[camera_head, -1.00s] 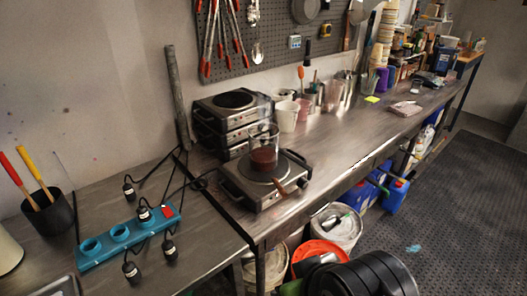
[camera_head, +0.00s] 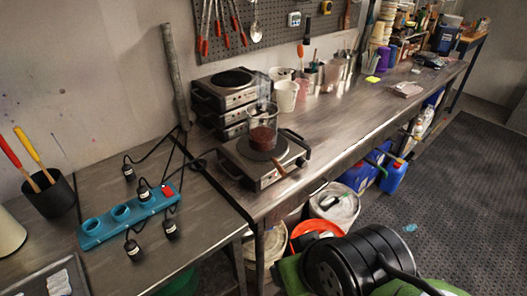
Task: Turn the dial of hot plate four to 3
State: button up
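A single hot plate (camera_head: 268,177) stands at the near corner of the metal bench, with side handles and a dark round top. A glass beaker (camera_head: 263,130) with dark red liquid stands on it, and a brown stick-like thing lies by its front right edge. Behind it is a stack of hot plates (camera_head: 228,100) with front dials too small to read. No number that marks hot plate four is legible. My arm (camera_head: 355,262) shows dark and green at the bottom right; my gripper is not in view.
A blue power strip (camera_head: 128,215) with black plugs lies on the left bench (camera_head: 205,225). Cups (camera_head: 286,97) and jars stand behind the hot plates. Buckets (camera_head: 335,207) and blue jugs (camera_head: 393,175) sit beneath the bench. The dark floor mat (camera_head: 465,200) at right is mostly clear.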

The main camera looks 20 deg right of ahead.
aim_at(301, 162)
jog(key=l+u, duration=0.2)
jog(key=u, duration=0.15)
jog(key=i+l+u, duration=0.1)
jog(key=u, duration=0.25)
jog(key=l+u, duration=0.4)
jog(key=i+j, duration=0.05)
jog(key=j, duration=0.05)
